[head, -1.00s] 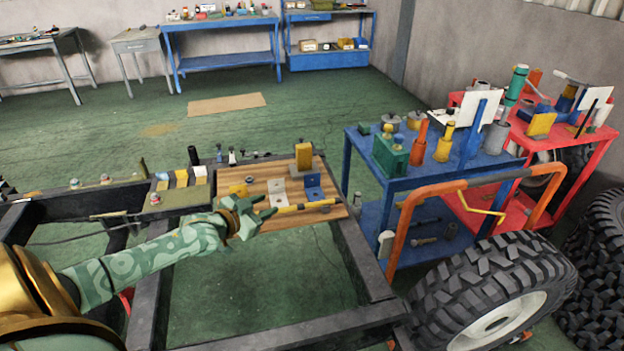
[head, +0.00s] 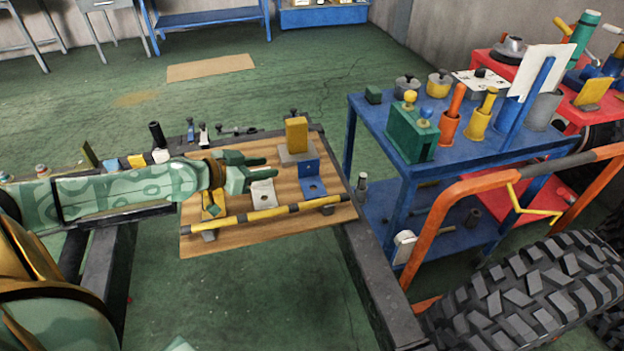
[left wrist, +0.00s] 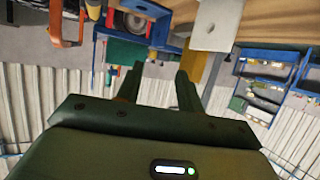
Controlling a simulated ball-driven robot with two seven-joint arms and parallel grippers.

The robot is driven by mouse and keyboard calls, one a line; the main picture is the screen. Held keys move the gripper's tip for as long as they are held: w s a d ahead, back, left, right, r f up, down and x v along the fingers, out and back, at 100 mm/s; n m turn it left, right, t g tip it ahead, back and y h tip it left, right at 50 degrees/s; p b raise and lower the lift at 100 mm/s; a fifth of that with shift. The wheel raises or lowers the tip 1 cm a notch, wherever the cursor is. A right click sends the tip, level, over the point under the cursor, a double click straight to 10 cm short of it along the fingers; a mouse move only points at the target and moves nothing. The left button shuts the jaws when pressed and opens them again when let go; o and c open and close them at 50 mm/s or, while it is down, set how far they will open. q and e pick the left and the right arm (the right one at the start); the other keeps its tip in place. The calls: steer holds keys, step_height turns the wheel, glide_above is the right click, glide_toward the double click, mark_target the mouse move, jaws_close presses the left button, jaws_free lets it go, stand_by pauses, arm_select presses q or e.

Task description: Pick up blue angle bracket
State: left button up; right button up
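The blue angle bracket (head: 312,180) stands on the right part of a wooden board (head: 282,228), its flat foot with a hole toward me. A pale grey bracket (head: 262,193) is left of it and a yellow bracket (head: 212,204) is further left. My left gripper (head: 262,168) is open and empty, with its fingers pointing right, above the grey bracket and left of the blue one. The left wrist view shows its two fingers apart, with the grey bracket (left wrist: 218,25) beyond them. My right gripper is not in view.
A yellow block (head: 297,134) on a grey base stands right behind the blue bracket. A yellow-and-black bar (head: 268,213) runs along the board's front. Dark chassis rails (head: 385,275) surround open gaps. A blue cart (head: 385,170) stands to the right.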

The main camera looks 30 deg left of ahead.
mark_target(301, 162)
arm_select(q)
steer(key=b+x, duration=0.1)
steer(key=x, duration=0.5)
steer(key=shift+w+d+f, duration=0.1)
steer(key=shift+w, duration=0.05)
steer(key=b+x, duration=0.2)
steer(key=x, duration=0.3)
steer(key=shift+w, duration=0.15)
jaws_close()
stand_by(0.5)
stand_by(0.4)
